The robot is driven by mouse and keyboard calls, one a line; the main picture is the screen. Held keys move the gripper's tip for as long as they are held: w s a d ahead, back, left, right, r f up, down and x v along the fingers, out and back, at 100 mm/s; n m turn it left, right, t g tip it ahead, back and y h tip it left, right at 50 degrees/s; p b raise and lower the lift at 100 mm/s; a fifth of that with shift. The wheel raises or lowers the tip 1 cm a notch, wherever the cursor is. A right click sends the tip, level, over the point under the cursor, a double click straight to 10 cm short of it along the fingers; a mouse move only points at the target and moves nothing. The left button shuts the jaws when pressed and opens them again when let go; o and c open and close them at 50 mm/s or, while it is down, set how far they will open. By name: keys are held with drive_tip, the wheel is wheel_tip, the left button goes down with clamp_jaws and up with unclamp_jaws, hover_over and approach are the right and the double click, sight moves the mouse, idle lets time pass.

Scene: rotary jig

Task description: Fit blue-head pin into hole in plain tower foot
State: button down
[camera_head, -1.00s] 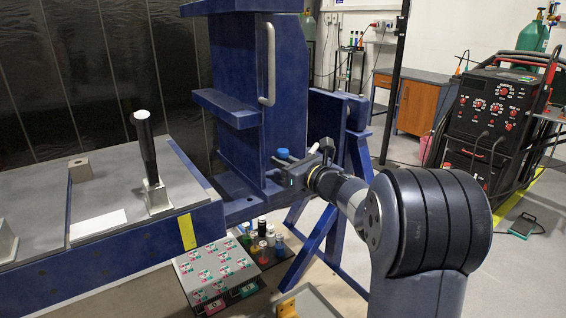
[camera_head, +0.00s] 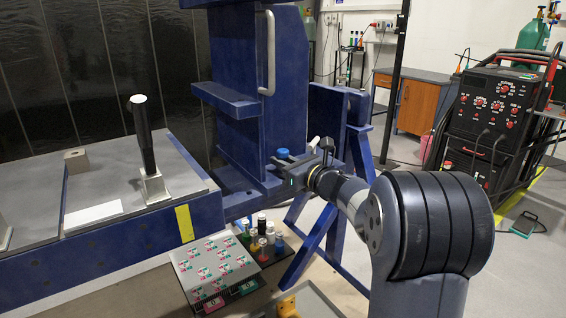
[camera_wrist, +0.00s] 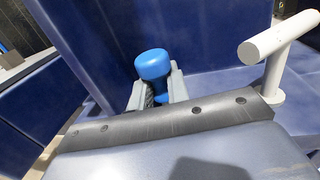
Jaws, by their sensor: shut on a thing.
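My gripper (camera_head: 283,161) is shut on the blue-head pin (camera_head: 283,153). In the wrist view the pin's rounded blue head (camera_wrist: 153,65) rises between the two grey fingers (camera_wrist: 156,90). Its shank below the fingers is hidden. My gripper is at the right side of the large blue tower (camera_head: 240,60), low down over its foot (camera_head: 238,181). The hole is hidden, and I cannot tell whether the pin touches the foot. A white T-handled piece (camera_wrist: 272,62) stands beside my gripper and also shows in the head view (camera_head: 313,142).
The tower's wall stands close behind the pin. A blue trestle (camera_head: 318,225) is below my arm. A black post (camera_head: 146,140) stands on the grey bench (camera_head: 115,190) at left.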

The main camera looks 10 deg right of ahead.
drive_tip(key=shift+f+b, duration=0.95)
drive_tip(key=shift+b, duration=0.05)
drive_tip(key=c, duration=1.3)
unclamp_jaws()
drive_tip(key=v, duration=1.1)
drive_tip(key=shift+w, duration=0.15)
drive_tip(key=x, duration=1)
drive_tip(key=shift+w+a, duration=0.25)
drive_tip(key=shift+w, duration=0.05)
drive_tip(key=shift+r+p, duration=0.55)
drive_tip(key=shift+p, duration=0.1)
